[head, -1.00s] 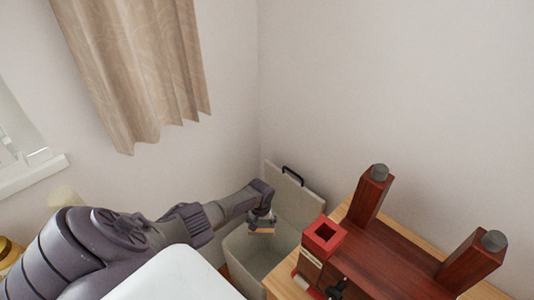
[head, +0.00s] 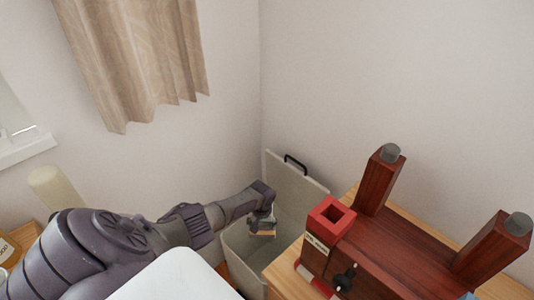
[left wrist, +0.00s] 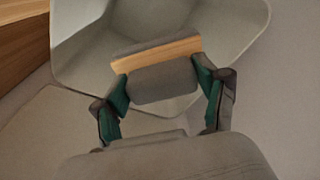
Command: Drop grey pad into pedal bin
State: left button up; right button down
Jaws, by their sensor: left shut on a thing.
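The grey pad (left wrist: 165,84) is a small block with grey faces and a tan wood-coloured layer along one edge. My left gripper (left wrist: 162,88) is shut on it, with green-lined fingers on either side. In the head view the pad (head: 263,233) shows small under the left gripper (head: 262,222), over the opening of the pedal bin. The pedal bin (head: 242,254) is pale grey and stands in the corner, its lid (head: 293,184) raised with a black handle. In the left wrist view the bin (left wrist: 232,35) lies beyond the pad. The right gripper is out of view.
A wooden table (head: 288,275) stands close to the right of the bin. It holds a dark red wooden piece with two posts (head: 380,180) and a red square holder (head: 331,214). Walls close in behind the bin, and a beige curtain (head: 140,60) hangs at left.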

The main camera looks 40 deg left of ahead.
pick_arm(q)
jog(key=o, duration=1.2)
jog(key=shift+c, duration=0.2)
jog(key=shift+r, duration=0.15)
notch_tip(320, 180, up, 12)
jog(key=s, duration=0.1)
jog(key=shift+d, duration=0.45)
jog(key=shift+f, duration=0.2)
